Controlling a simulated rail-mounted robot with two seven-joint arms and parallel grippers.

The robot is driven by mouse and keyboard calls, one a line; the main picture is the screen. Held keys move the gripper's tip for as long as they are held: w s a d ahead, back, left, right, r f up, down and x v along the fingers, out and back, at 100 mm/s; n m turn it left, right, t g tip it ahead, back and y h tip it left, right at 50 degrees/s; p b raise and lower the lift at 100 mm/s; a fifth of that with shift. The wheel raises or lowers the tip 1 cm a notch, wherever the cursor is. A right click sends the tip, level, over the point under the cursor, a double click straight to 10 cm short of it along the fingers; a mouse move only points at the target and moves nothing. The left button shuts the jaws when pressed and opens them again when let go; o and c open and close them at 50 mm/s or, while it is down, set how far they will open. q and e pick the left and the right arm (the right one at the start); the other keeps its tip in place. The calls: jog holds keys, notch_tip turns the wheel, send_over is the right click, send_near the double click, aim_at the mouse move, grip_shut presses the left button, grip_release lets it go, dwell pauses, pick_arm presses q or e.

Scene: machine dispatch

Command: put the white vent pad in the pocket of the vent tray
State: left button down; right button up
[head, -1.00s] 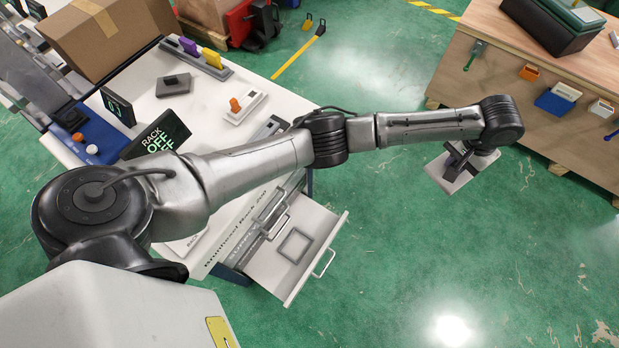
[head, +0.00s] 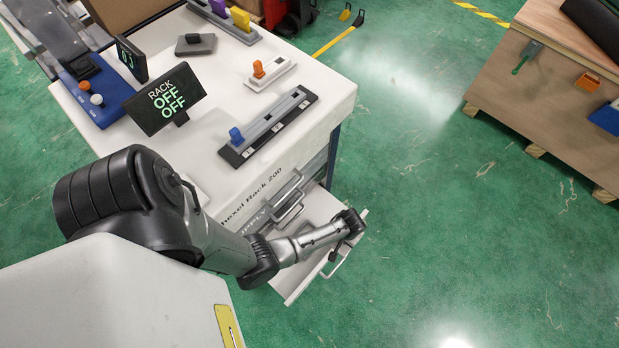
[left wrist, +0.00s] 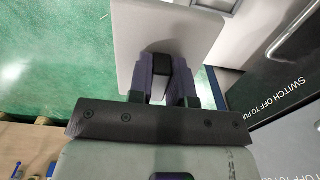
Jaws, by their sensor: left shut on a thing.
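My left gripper (head: 347,228) is over the outer end of the open white vent tray (head: 318,205), which sticks out of the rack's front. In the left wrist view my left gripper (left wrist: 167,70) is shut on the white vent pad (left wrist: 165,28), a flat pale plate beyond the fingers. The pocket of the tray is hidden by my arm. I cannot tell whether the pad touches the tray. My right gripper is not in view.
Dark panels lettered "SWITCH OFF TO PULL" (left wrist: 292,98) stand close at the right of the wrist view. The rack top (head: 300,70) holds an OFF display (head: 165,100) and a blue-knobbed switch strip (head: 268,125). The green floor right of the tray is clear.

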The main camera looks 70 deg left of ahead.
pick_arm(q)
jog(key=s+a+f+b, duration=0.1)
jog(key=s+f, duration=0.5)
jog(key=s, duration=0.3)
jog(key=s+a+f+b, duration=0.1)
jog(key=s+f+b, duration=0.1)
jog(key=s+f, duration=0.55)
jog(key=w+a+f+b, duration=0.1)
jog(key=a+b, duration=0.1)
jog(key=b, duration=0.1)
jog(key=w+a+f+b, duration=0.2)
jog(key=b, duration=0.2)
jog(key=w+a+f+b, duration=0.1)
jog(key=a+b, duration=0.1)
jog(key=b, duration=0.1)
jog(key=shift+w+a+f, duration=0.15)
jog(key=shift+a+f, duration=0.2)
jog(key=shift+a, duration=0.05)
jog(key=shift+w+a+f+b, duration=0.25)
jog(key=shift+w+a+b, duration=0.4)
jog(key=shift+b, duration=0.25)
notch_tip(320, 180, down, 4)
jog(key=b, duration=0.5)
jog(key=shift+f, duration=0.15)
jog(key=c, duration=1.1)
grip_release()
jog(key=shift+o, duration=0.2)
